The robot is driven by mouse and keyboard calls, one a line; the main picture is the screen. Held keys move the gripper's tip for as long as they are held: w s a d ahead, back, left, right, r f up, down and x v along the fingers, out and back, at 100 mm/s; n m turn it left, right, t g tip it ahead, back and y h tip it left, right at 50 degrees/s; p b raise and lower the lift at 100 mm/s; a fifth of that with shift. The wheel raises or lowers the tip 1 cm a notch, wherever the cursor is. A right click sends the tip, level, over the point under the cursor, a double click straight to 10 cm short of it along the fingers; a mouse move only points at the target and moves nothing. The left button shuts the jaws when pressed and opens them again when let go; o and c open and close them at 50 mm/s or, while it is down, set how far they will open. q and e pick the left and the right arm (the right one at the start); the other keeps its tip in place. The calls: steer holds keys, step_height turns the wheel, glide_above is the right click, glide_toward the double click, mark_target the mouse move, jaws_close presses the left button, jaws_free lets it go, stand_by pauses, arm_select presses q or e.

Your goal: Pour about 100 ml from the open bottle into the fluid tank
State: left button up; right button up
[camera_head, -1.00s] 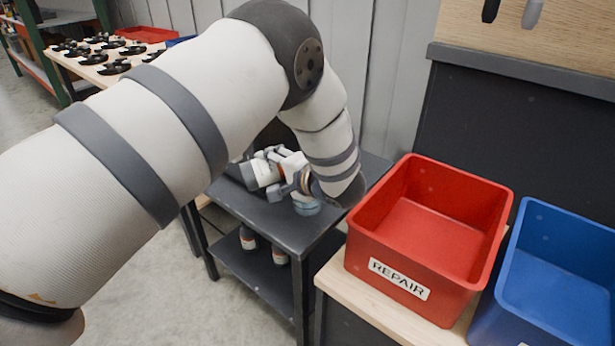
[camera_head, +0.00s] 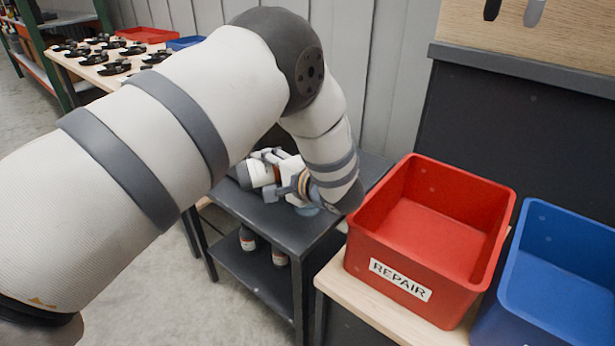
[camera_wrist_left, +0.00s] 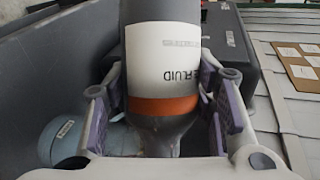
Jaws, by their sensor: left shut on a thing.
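My left gripper (camera_head: 284,178) is shut on a bottle (camera_head: 258,174) above the dark side table, seen past my arm in the head view. In the left wrist view the bottle (camera_wrist_left: 165,75) is between the two fingers (camera_wrist_left: 165,108). It is grey with a white label reading "FLUID" upside down and an orange band. The bottle looks strongly tilted in the head view; its mouth is hidden. A dark box with a small white label (camera_wrist_left: 229,38) stands behind it in the wrist view; I cannot tell whether this is the fluid tank. No liquid is visible.
The dark side table (camera_head: 278,222) has bottles (camera_head: 248,239) on its lower shelf. A blue-grey rounded object (camera_wrist_left: 68,138) lies beside the gripper. A red REPAIR tote (camera_head: 428,235) and blue tote (camera_head: 560,285) stand at right. A parts bench (camera_head: 95,80) is at far left.

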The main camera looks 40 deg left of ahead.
steer(key=shift+f, duration=0.1)
arm_select(q)
steer(key=shift+r+m, duration=0.2)
steer(key=shift+m, duration=0.2)
arm_select(e)
steer(key=shift+s, duration=0.1)
arm_select(q)
steer(key=shift+f, duration=0.1)
steer(key=shift+s+a+r+n+t+h+p, duration=0.15)
steer(key=shift+r+n+h+p, duration=0.15)
steer(key=shift+n, duration=0.2)
steer(key=shift+s+r+n+t+h+p, duration=0.15)
steer(key=shift+r+n+h+p, duration=0.05)
steer(key=shift+n+p, duration=0.25)
steer(key=shift+s+a+f+n, duration=0.15)
steer(key=shift+s+f+n, duration=0.15)
steer(key=shift+f, duration=0.55)
steer(key=shift+w+f+n+t+h+p, duration=0.1)
steer(key=shift+f+n+t+h+p, duration=0.2)
steer(key=shift+f+n+t+h, duration=0.35)
steer(key=shift+r+n, duration=0.3)
steer(key=shift+f, duration=0.2)
arm_select(e)
steer(key=w+r, duration=0.2)
steer(key=shift+w+r+t, duration=0.1)
steer(key=shift+r+t, duration=0.3)
